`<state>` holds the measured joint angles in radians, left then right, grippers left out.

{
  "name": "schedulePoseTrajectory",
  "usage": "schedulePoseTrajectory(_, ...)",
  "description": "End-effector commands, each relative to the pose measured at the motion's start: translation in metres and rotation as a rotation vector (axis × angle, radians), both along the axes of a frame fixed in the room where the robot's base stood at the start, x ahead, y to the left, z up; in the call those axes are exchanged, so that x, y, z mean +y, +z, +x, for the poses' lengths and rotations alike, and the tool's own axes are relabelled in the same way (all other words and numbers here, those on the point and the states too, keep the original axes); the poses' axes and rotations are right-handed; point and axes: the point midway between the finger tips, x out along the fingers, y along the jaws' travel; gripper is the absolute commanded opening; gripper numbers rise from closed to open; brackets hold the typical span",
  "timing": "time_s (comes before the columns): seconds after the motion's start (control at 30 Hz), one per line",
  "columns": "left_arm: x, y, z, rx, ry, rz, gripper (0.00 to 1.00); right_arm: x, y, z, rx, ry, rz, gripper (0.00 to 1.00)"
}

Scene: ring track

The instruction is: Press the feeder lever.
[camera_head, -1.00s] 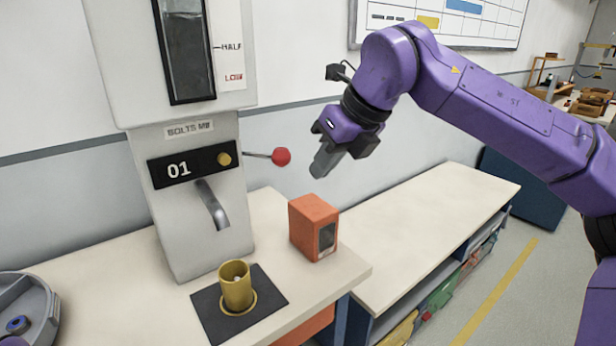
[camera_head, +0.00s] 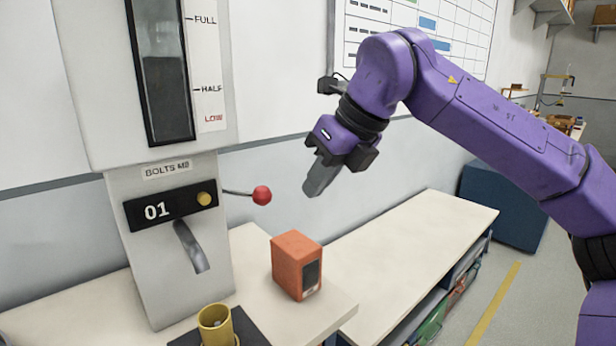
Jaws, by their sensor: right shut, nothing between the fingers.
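The feeder (camera_head: 120,190) is a tall pale housing labelled "BOLTS M8" with a "01" panel, standing at the left. My right gripper (camera_head: 311,190) is shut and empty, pointing down. In the picture it is just right of the red ball, with a gap between them. A brass cup (camera_head: 215,325) stands below the spout (camera_head: 191,247) on a dark mat. My left gripper is not in view.
An orange box (camera_head: 296,265) sits on the bench below the lever, near my right gripper. A long pale worktop (camera_head: 400,250) runs away to the right. A dark blue cabinet (camera_head: 505,205) stands beyond it. A whiteboard hangs on the wall behind my arm.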

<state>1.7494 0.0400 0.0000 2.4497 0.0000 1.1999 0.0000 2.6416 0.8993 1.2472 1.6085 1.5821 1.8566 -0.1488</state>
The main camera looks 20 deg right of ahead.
Motion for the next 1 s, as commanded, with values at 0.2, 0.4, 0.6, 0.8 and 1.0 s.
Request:
schedulePoseTrajectory(0.2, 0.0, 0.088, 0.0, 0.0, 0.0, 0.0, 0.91, 0.029, 0.049, 0.044, 0.144, -0.056, -0.116, 0.0)
schedulePoseTrajectory(0.4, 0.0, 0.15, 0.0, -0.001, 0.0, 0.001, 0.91, 0.032, 0.098, 0.091, 0.342, -0.134, -0.185, 0.0)
schedulePoseTrajectory(0.6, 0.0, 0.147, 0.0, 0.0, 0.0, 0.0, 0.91, 0.023, 0.127, 0.096, 0.387, -0.083, -0.116, 0.0)
schedulePoseTrajectory(0.8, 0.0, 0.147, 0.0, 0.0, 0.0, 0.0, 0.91, 0.026, 0.129, 0.089, 0.398, 0.001, -0.108, 0.0)
schedulePoseTrajectory(1.0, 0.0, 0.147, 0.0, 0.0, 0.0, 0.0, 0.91, 0.026, 0.129, 0.089, 0.397, 0.0, -0.109, 0.0)
